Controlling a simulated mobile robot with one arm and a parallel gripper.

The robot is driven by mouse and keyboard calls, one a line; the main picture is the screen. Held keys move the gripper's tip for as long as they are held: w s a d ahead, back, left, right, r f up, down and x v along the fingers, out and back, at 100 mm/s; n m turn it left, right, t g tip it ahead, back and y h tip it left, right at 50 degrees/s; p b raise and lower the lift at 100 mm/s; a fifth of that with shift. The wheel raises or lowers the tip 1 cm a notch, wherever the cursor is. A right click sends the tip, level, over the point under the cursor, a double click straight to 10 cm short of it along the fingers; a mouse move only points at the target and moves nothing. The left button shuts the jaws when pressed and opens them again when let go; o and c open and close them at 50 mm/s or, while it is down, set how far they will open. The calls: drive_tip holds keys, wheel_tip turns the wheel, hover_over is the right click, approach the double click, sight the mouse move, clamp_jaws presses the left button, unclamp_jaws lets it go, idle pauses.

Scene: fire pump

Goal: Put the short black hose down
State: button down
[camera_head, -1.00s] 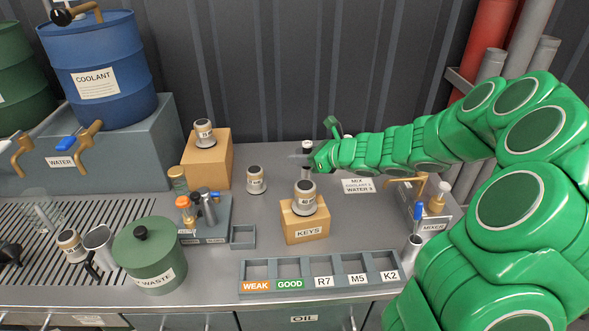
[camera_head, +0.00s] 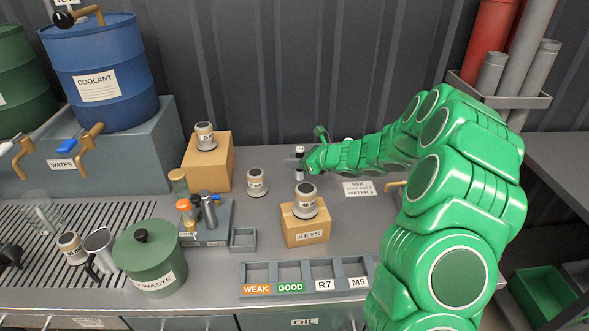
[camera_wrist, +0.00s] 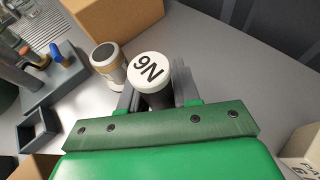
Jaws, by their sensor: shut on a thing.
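The short black hose (camera_head: 300,166) stands roughly upright at the far middle of the counter, with a dark body and pale ends. In the wrist view its white round end (camera_wrist: 149,69) carries the marking "9N" or "N6". My gripper (camera_head: 305,165) is shut on it, with one finger on each side of its dark body in the wrist view (camera_wrist: 157,97). The counter shows close around it. I cannot tell whether its lower end touches the counter.
A cardboard block labelled KEYS (camera_head: 308,232) with another canister (camera_head: 305,202) is in front. A taller box (camera_head: 208,165) stands further left. A slotted tray (camera_head: 305,292) lies along the front.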

drive_tip(key=shift+w+f, duration=0.5)
drive_tip(key=shift+f, duration=1.55)
drive_tip(key=shift+f, duration=0.15)
drive_tip(key=c, duration=0.8)
unclamp_jaws()
